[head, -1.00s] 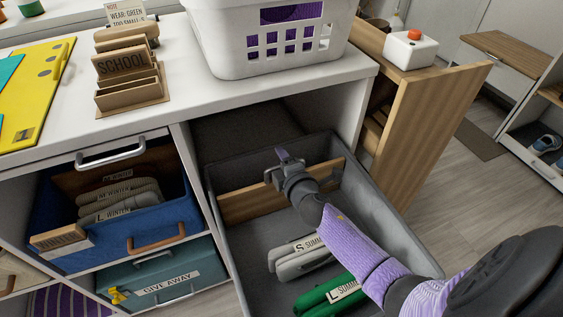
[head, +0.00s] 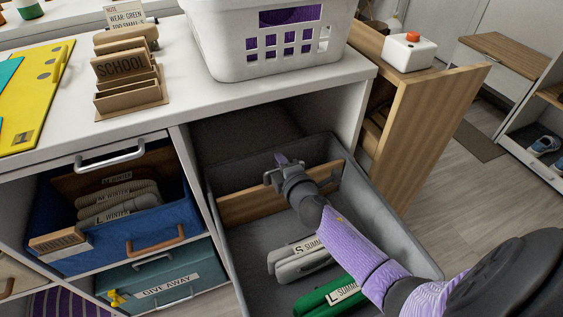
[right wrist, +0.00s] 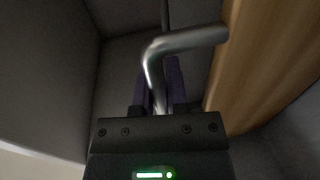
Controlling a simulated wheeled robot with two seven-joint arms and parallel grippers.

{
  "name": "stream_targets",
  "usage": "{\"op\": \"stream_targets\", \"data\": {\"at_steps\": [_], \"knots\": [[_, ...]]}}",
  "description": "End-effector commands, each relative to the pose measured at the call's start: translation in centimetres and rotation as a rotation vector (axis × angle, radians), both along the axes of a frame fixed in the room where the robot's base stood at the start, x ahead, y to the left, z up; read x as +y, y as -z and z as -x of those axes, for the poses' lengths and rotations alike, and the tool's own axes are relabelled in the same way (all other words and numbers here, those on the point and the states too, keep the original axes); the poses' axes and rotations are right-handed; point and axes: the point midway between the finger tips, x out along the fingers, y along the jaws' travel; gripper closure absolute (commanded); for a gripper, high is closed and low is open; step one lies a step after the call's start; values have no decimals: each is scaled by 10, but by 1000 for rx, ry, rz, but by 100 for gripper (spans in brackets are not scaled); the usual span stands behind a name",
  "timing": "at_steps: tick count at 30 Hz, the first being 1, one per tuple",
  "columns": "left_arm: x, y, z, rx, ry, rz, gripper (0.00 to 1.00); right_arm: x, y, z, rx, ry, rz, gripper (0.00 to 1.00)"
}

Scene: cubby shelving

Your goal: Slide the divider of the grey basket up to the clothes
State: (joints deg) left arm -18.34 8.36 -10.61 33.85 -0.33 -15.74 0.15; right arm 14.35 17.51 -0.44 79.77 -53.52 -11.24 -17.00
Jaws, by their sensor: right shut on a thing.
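The grey basket (head: 388,232) is pulled out of its cubby. Its wooden divider (head: 250,204) stands upright across it, toward the back. The folded clothes lie in front of the divider, apart from it: a grey pile (head: 300,265) labelled S SUMMER and a green pile (head: 322,296) labelled L SUMMER. My right gripper (head: 282,162) is at the divider's top. In the right wrist view, my right gripper (right wrist: 160,92) is shut on a bent metal handle (right wrist: 188,40) fixed to the divider, which also shows there (right wrist: 262,60). My left gripper is out of view.
A blue bin (head: 175,218) and a teal GIVE AWAY box (head: 165,280) sit in cubbies to the left. A white laundry basket (head: 270,62) stands on the counter above. An open wooden drawer front (head: 425,130) rises on the right. Bare basket floor lies between divider and clothes.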

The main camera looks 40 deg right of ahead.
Motion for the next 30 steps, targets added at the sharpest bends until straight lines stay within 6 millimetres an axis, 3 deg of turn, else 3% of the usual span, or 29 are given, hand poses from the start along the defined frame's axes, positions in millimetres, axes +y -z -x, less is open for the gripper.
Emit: {"op": "stream_targets", "data": {"at_steps": [30], "knots": [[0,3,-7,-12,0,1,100,2,1,-2,3,-1,-2,100]]}}
